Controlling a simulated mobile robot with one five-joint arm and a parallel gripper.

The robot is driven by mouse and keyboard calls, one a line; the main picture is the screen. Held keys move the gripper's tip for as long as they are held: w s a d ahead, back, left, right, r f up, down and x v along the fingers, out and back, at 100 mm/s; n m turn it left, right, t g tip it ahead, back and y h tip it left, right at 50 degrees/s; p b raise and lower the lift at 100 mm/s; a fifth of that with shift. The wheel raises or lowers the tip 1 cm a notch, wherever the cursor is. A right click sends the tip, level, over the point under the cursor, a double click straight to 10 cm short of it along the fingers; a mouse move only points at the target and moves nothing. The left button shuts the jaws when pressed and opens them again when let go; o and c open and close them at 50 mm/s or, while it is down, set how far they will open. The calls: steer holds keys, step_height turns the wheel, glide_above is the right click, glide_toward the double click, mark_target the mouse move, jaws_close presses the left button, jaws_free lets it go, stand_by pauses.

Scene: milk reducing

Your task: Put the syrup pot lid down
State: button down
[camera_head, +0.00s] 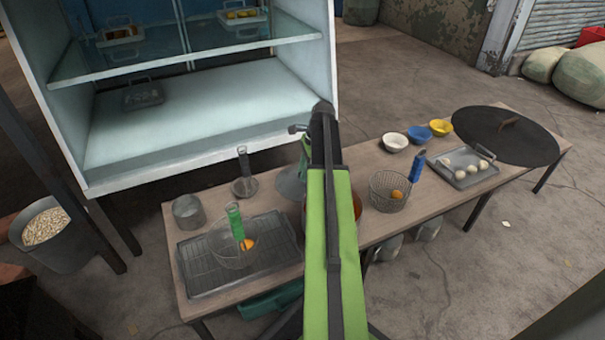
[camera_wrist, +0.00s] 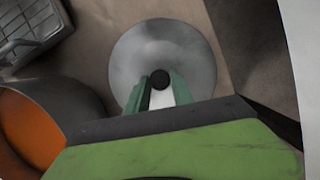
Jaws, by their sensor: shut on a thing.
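The syrup pot lid is a round grey metal disc with a black knob. In the wrist view the lid (camera_wrist: 190,55) lies under my gripper (camera_wrist: 160,82), whose green fingers are shut on the knob. In the head view the lid (camera_head: 288,184) shows just left of my green arm, partly hidden by it. I cannot tell whether the lid touches the table or hangs slightly above it. The syrup pot (camera_wrist: 85,98), with orange contents, stands open to the lower left in the wrist view. In the head view my arm hides most of it.
The wooden table (camera_head: 440,200) also bears a wire rack tray (camera_head: 195,280), a grey can (camera_head: 188,211), a wire basket (camera_head: 385,203), several bowls, an egg tray (camera_head: 462,182) and a large dark round lid (camera_head: 530,140). A white glass-shelved cabinet (camera_head: 120,180) stands behind.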

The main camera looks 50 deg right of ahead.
steer(key=c, duration=1.1)
jaws_free()
steer(key=p+v, duration=1.2)
steer(key=shift+r, duration=0.15)
